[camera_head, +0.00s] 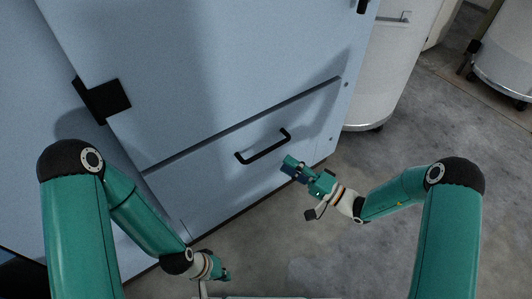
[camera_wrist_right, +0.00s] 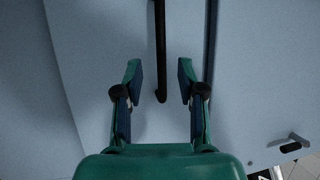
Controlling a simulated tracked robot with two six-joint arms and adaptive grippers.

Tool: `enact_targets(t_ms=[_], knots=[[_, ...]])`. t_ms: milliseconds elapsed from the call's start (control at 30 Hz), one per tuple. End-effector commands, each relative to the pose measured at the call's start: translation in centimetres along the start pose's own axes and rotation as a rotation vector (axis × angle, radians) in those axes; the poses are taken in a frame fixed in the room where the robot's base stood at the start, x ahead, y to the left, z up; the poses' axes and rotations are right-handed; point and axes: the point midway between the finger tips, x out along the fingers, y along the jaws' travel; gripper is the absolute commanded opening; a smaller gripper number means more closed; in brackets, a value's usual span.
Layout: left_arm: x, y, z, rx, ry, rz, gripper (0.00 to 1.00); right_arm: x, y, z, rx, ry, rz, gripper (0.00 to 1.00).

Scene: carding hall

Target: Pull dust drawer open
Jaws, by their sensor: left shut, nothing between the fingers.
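The dust drawer (camera_head: 225,178) is the pale blue front panel low on the cabinet, with a thin dark seam along its top edge. Its black bar handle (camera_head: 263,147) sits across the panel. My right gripper (camera_head: 290,166) is in front of the panel, just below and right of the handle. In the right wrist view its fingers (camera_wrist_right: 160,82) are spread open, and the black handle (camera_wrist_right: 160,50) lies ahead, its end between the fingertips. Nothing is gripped. My left gripper (camera_head: 226,275) is shut and empty, low near the floor, away from the handle.
The blue cabinet (camera_head: 200,70) rises above the drawer, with a black latch block (camera_head: 102,100) at left. A grey round can (camera_head: 385,70) on casters stands right of the cabinet, another (camera_head: 505,55) farther right. Grey concrete floor (camera_head: 380,160) is open at right.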

Motion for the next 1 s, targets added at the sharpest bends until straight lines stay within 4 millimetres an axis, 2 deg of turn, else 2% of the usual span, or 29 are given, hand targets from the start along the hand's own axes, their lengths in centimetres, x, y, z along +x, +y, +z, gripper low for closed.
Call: enact_targets(t_ms=[33,200,400,600,833,867,1000], knots=[[0.5,-0.2,0.0,0.000,0.000,0.000,0.00,1.3,0.2,0.2,-0.003,-0.006,-0.001,0.39],[1.2,-0.4,0.0,0.000,0.000,0.000,0.00,4.7,0.2,0.1,-0.003,-0.005,-0.001,0.39],[1.7,-0.6,0.0,0.000,0.000,0.000,0.00,7.3,0.1,0.1,-0.001,-0.003,0.000,0.39],[1.8,-0.7,0.0,0.000,0.000,0.000,0.00,8.4,0.1,0.1,0.001,-0.003,0.000,0.39],[1.8,-0.6,0.0,0.000,0.000,0.000,0.00,8.4,0.0,0.1,0.001,-0.002,0.000,0.39],[1.8,-0.6,0.0,0.000,0.000,0.000,0.00,8.4,0.0,0.1,0.001,-0.002,0.000,0.38],[1.8,-0.6,0.0,0.000,0.000,0.000,0.00,8.4,0.0,0.1,0.001,-0.002,0.001,0.14]])
